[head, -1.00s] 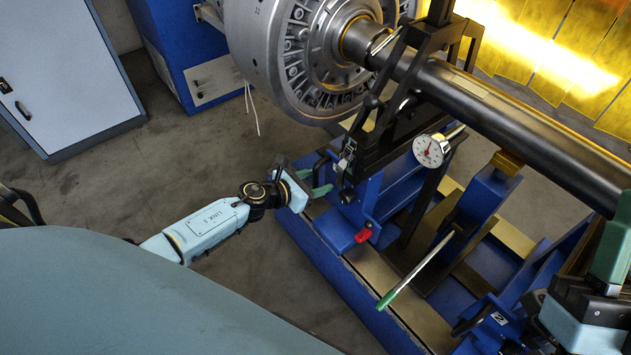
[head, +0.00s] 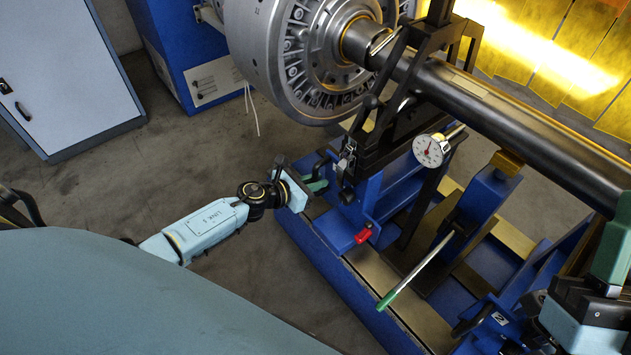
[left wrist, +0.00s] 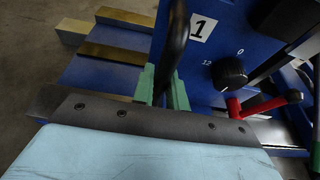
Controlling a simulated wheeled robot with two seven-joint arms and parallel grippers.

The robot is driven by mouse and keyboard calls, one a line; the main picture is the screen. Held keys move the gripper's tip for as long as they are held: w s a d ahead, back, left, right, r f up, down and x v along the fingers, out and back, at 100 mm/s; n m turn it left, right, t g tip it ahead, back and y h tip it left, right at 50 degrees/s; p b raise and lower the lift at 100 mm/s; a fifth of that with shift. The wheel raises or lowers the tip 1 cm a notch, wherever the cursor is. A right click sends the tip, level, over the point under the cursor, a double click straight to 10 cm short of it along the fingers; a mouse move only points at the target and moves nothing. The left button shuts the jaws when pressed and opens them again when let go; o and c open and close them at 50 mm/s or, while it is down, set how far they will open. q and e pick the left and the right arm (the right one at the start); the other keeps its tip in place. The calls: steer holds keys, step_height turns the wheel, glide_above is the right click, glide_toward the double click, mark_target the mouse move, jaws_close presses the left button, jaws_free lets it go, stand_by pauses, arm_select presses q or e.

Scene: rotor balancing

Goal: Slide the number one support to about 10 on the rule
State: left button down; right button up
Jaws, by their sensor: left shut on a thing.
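The number one support (head: 368,205) is a blue stand on the near rail, below the shaft. Its white label "1" (left wrist: 200,27) shows in the left wrist view, beside a black knob (left wrist: 230,72) and a red-handled lever (left wrist: 268,104). My left gripper (head: 320,180) is at the support's left side. Its green fingers (left wrist: 163,88) are shut on an upright black handle (left wrist: 174,40). My right gripper (head: 608,262) is partly in view at the right edge, and its jaws are unclear.
A large metal rotor (head: 310,55) with a dark shaft (head: 510,120) lies above the supports. A dial gauge (head: 430,150) and a green-handled rod (head: 400,283) stand near the rail. A second blue support (head: 500,318), labelled 2, is at lower right. Open floor lies left of the bed.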

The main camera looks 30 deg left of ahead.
arm_select(q)
steer(key=shift+w+a+r+b, duration=0.1)
steer(key=shift+w+a+b, duration=0.15)
steer(key=shift+a, duration=0.4)
steer(key=shift+w+a+f+b, duration=0.1)
steer(key=shift+w+a+b, duration=0.2)
steer(key=shift+a, duration=0.4)
steer(key=shift+w+a+r+b, duration=0.1)
steer(key=shift+w+a+b, duration=0.15)
steer(key=shift+a, duration=0.4)
steer(key=c, duration=1.1)
jaws_free()
steer(key=shift+d, duration=0.15)
steer(key=shift+s+d, duration=0.1)
steer(key=shift+s+a, duration=0.45)
steer(key=shift+s, duration=0.65)
steer(key=shift+s+a, duration=0.4)
steer(key=shift+s, duration=0.65)
steer(key=shift+s+a, duration=0.45)
steer(key=shift+s, duration=0.65)
steer(key=shift+s, duration=0.1)
